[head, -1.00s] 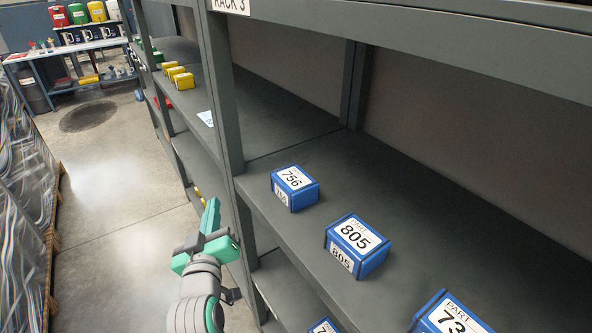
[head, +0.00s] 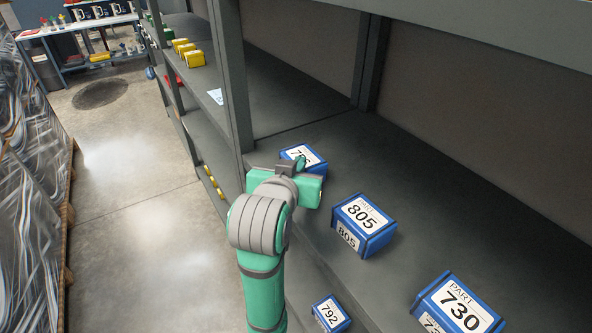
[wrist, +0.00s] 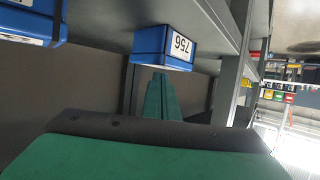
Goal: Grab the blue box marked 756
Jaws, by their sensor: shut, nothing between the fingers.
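The blue box marked 756 (head: 303,157) sits on the upper shelf, near its front edge and the rack post. My arm and gripper hide part of it in the head view. In the wrist view the box (wrist: 163,46) is just beyond the fingertips, with its label facing sideways. My gripper (wrist: 160,82) is shut and empty, its green fingers together and pointing at the box. In the head view my gripper (head: 301,162) is in front of the box; whether it touches the box I cannot tell.
A blue box marked 805 (head: 362,226) stands close by on the same shelf, and box 730 (head: 458,306) is nearer. Box 792 (head: 330,314) is on the shelf below. A grey post (head: 230,75) rises left of box 756. The shelf behind the boxes is clear.

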